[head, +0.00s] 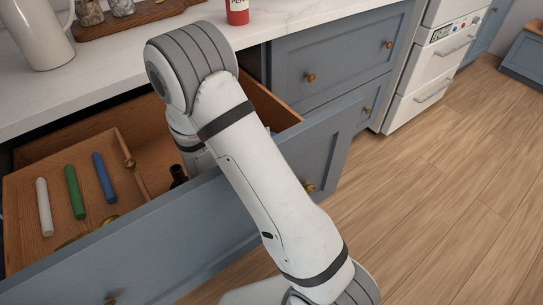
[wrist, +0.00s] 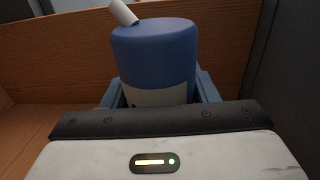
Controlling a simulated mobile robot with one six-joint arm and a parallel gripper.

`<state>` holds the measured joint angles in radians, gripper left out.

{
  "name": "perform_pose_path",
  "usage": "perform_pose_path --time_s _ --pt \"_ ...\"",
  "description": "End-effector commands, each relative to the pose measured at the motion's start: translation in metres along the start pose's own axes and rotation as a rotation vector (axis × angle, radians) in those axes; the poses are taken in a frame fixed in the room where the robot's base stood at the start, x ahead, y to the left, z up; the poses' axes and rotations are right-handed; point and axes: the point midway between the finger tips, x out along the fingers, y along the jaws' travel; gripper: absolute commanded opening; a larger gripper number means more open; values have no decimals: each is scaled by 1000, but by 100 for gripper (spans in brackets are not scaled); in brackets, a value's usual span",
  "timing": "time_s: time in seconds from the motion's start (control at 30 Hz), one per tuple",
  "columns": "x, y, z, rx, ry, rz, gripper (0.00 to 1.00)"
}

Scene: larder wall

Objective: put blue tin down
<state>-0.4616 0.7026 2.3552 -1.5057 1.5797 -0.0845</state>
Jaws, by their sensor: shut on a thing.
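The blue tin (wrist: 155,50) stands between the fingers of my gripper (wrist: 160,92) in the wrist view. One finger shows on each side, and the gripper is shut on the tin. The tin looks roughly upright, with a pale label low on its front. Its base is hidden behind my gripper, so I cannot tell whether it touches the drawer floor. In the head view my arm reaches into the open drawer (head: 150,245) and hides the tin and the fingers.
A wooden tray (head: 22,190) in the drawer holds white, green and blue sticks. A dark bottle-like thing (head: 178,176) is beside my arm. A white cylinder (wrist: 123,13) shows at the tin's upper left. A red tin (head: 237,12) stands on the counter (head: 110,62).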

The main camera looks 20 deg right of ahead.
Motion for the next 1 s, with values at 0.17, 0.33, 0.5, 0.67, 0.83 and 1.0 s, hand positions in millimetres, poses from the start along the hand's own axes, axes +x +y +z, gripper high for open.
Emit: perform_pose_path --time_s 0.17,0.33,0.5,0.67,0.83,1.0 --pt "0 0 -8 0 -1 -1 20" --pt "0 0 -9 0 -1 -1 20" --pt "0 0 -15 0 -1 -1 20" --pt "1 0 -20 0 -1 -2 20" --pt "1 0 -20 1 0 -2 56" --pt "1 0 -20 0 0 -2 70"
